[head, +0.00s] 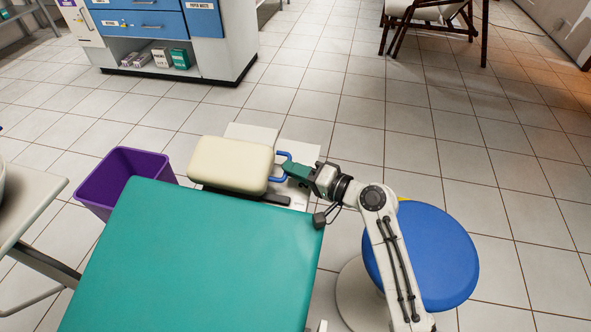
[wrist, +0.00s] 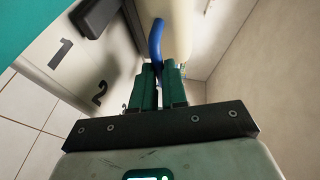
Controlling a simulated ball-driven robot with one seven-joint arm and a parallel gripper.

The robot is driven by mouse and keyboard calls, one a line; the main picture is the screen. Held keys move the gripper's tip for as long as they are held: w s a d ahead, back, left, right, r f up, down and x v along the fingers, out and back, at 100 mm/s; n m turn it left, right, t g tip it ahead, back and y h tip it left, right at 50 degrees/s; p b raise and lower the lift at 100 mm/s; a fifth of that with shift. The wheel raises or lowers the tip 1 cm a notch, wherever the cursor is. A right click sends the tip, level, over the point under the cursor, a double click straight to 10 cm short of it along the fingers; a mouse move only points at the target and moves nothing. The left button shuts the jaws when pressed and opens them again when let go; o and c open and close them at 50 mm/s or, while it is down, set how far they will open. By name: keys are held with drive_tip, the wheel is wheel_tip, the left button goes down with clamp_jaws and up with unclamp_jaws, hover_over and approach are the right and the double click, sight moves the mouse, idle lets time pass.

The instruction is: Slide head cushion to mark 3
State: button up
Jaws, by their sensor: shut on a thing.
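The cream head cushion (head: 230,163) is at the far end of the teal couch (head: 200,260), above a dark bar. A blue handle (head: 284,154) sticks out from its right side. My gripper (head: 285,171) is shut on this handle. In the wrist view the green fingers of my gripper (wrist: 158,75) close around the blue handle (wrist: 155,40), with the cushion (wrist: 190,30) beyond. A pale plate (wrist: 35,60) there carries the marks 1 (wrist: 61,52) and 2 (wrist: 99,93). Mark 3 cannot be seen; my fingers and mount cover the area past 2.
A purple bin (head: 118,178) stands left of the couch, near a pale side table (head: 28,205). A blue round stool (head: 425,255) is close beside my arm at right. A blue-fronted cabinet (head: 150,25) stands behind.

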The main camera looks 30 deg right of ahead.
clamp_jaws()
drive_tip(key=w+d, duration=0.2)
drive_tip(key=w+d+r+b, duration=0.1)
drive_tip(key=w+d, duration=0.1)
drive_tip(key=w+d+r, duration=0.1)
drive_tip(key=w+d, duration=0.1)
drive_tip(key=w, duration=0.1)
drive_tip(key=shift+d+r, duration=0.2)
drive_tip(key=shift+d, duration=0.1)
drive_tip(key=shift+w+d+r, duration=0.15)
drive_tip(key=shift+d+r, duration=0.05)
drive_tip(key=shift+o, duration=2.1)
unclamp_jaws()
drive_tip(key=shift+w+d, duration=0.1)
drive_tip(key=shift+o, duration=0.9)
